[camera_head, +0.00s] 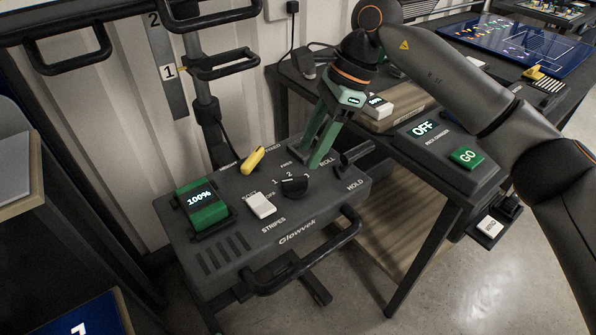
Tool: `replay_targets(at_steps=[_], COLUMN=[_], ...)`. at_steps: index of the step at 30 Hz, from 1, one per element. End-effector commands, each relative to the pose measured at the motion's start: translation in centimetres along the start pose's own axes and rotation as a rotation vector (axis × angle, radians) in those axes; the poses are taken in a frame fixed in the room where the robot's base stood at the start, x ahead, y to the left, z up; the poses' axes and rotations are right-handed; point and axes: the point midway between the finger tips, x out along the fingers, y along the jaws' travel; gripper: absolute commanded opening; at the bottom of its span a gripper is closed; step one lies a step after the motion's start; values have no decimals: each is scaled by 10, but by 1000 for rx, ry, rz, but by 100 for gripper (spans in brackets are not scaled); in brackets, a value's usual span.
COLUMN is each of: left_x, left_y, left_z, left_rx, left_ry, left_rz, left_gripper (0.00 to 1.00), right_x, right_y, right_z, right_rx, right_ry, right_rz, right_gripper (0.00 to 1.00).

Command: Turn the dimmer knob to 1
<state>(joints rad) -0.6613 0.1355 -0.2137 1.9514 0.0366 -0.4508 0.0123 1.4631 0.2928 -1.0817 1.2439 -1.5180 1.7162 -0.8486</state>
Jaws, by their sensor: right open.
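A round black knob (294,185) sits on top of the dark Glowvek box (215,270), among small marks that include 1 and 2. Which mark it points at is too small to tell. A green display (201,201) on the box reads 100%. My right gripper (316,161), with green fingers, reaches down from above and is open. My left gripper is out of view.
A white block-shaped switch (262,205) and a yellow lever (253,160) flank the knob on the left. A black lever (356,153) is at the right, and a black handle (310,256) runs along the front. A dark table with an OFF display (422,129) stands to the right.

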Motion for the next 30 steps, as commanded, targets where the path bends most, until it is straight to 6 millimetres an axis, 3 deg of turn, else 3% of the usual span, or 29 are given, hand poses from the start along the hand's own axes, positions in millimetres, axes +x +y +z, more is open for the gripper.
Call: replay_targets(at_steps=[3, 9, 15, 23, 30], left_x=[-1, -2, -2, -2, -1], left_y=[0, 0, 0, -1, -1], left_z=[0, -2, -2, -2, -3], left_rx=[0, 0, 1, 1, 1], left_ry=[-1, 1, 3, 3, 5], left_rz=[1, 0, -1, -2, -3], left_gripper=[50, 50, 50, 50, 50], right_x=[26, 56, 68, 69, 68], right_y=[1, 1, 0, 0, 0], right_z=[0, 1, 1, 1, 1], right_rx=[1, 0, 0, 0, 0], right_ry=[-1, -2, -1, -2, -2], right_rz=[4, 3, 1, 0, 0], right_gripper=[49, 49, 49, 49, 22])
